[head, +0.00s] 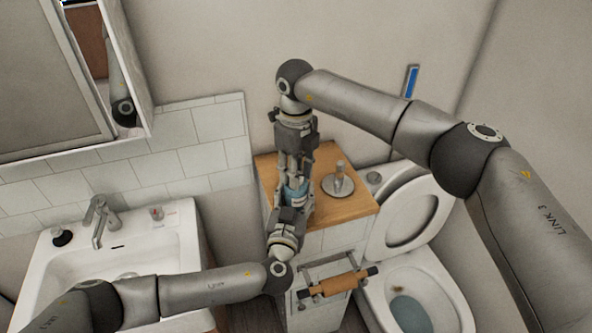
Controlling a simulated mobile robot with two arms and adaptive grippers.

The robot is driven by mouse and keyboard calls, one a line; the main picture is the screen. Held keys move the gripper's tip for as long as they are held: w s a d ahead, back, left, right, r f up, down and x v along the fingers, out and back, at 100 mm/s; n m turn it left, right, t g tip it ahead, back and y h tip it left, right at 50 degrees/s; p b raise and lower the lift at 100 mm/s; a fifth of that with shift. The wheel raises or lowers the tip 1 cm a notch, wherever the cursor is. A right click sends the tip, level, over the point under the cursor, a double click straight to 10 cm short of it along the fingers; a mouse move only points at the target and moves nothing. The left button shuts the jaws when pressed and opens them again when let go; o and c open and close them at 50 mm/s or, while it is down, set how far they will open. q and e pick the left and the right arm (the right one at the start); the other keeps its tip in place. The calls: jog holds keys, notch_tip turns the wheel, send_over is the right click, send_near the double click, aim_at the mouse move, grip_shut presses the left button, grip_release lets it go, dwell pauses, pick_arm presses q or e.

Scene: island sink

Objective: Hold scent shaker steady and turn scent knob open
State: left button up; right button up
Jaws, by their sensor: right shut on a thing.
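The scent shaker (296,191) shows as a small pale blue body on the left part of the wooden cabinet top (337,210). Both grippers hide most of it, and its knob cannot be made out. My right gripper (294,179) comes down from above and is shut on the shaker's upper part. My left gripper (293,208) reaches the shaker from the near side. Its fingers are close around or beside the lower part, and I cannot tell whether they grip it.
A metal stand with a round base (338,184) is just right of the grippers. The toilet (425,285) with raised lid is at right, the sink (120,245) at left. A roll holder (340,283) sticks out in front of the cabinet.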

jog(key=n, duration=0.6)
jog(key=shift+n, duration=0.3)
jog(key=n, duration=0.5)
jog(key=shift+w+d, duration=0.1)
dwell(0.3)
jog(key=o, duration=1.1)
jog(key=shift+c, duration=0.2)
jog(key=shift+r, duration=0.15)
notch_tip(320, 180, up, 12)
pick_arm(q)
jog(key=o, duration=1.2)
